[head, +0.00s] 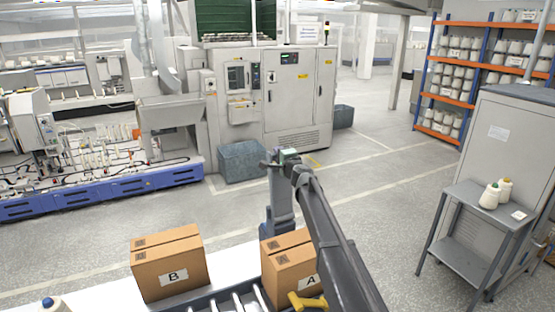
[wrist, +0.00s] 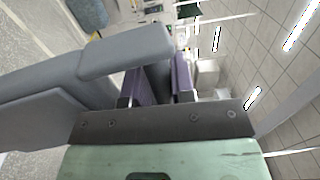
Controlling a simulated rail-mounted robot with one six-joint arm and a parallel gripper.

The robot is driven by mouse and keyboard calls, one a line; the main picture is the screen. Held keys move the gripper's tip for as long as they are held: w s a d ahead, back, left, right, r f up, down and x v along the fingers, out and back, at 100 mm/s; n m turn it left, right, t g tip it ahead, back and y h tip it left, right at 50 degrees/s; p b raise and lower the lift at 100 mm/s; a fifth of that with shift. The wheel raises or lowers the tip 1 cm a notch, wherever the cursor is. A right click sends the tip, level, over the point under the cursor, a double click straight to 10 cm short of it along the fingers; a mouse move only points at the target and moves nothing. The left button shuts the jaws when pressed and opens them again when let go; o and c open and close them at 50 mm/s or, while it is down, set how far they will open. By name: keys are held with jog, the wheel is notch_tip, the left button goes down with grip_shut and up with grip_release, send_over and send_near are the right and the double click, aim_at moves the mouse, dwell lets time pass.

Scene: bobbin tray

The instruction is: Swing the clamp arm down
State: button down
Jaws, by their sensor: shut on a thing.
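The grey clamp arm (head: 279,205) stands about upright in the head view, behind box A. In the wrist view its thick grey bar (wrist: 40,92) comes in from the left and ends in a rounded crosspiece (wrist: 125,52). My gripper (head: 272,158) is at the clamp arm's top end. In the wrist view my gripper (wrist: 158,80) has its two purple-padded fingers around a dark part beside the crosspiece, shut on the clamp arm. The exact contact is partly hidden. The clamp arm's lower end is hidden behind box A.
A yellow handle (head: 306,301) lies by box A under my arm. A blue-topped cone (head: 50,304) is at bottom left. Open floor lies beyond.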

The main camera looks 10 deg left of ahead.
jog(key=c, duration=1.7)
grip_release()
jog(key=shift+v, duration=5.45)
grip_shut()
jog(key=shift+o, duration=2.1)
grip_release()
jog(key=shift+w+a+f, duration=0.15)
jog(key=shift+w, duration=0.05)
jog(key=shift+o, duration=1.1)
jog(key=shift+w+a+f, duration=0.2)
jog(key=shift+w, duration=0.05)
jog(key=shift+s+d+r, duration=0.2)
jog(key=shift+w, duration=0.1)
